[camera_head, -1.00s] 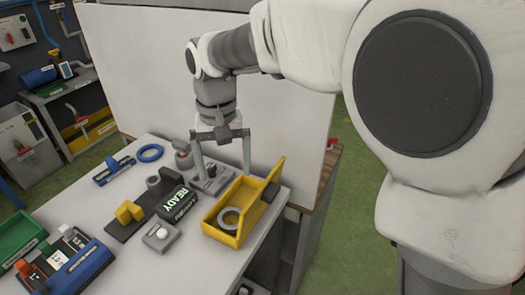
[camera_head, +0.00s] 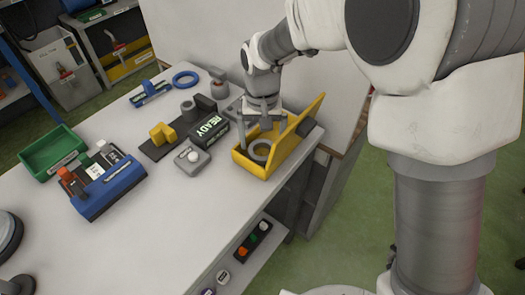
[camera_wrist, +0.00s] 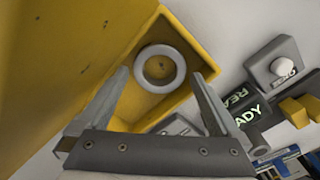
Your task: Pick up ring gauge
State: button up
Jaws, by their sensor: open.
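The ring gauge, a grey ring (camera_head: 261,151), lies flat inside a yellow open box (camera_head: 247,167) near the right end of the table. In the wrist view the ring (camera_wrist: 142,74) rests on the yellow box floor, its hole showing yellow. My gripper (camera_head: 263,132) is over the box, pointing down, with its fingers spread. In the wrist view my gripper (camera_wrist: 160,76) has a fingertip on either side of the ring in the picture, with nothing held. The remaining height above the ring is hard to tell.
The box's raised yellow lid (camera_head: 301,127) stands close on the right of my gripper. A black READY display (camera_head: 210,131) and a grey button box (camera_head: 192,160) stand left of the box. A blue ring (camera_head: 186,80) lies farther back. The table's front middle is clear.

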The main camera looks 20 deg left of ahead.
notch_tip(320, 180, down, 2)
jog(key=shift+f, duration=0.1)
jog(key=c, duration=1.2)
jog(key=shift+c, duration=0.2)
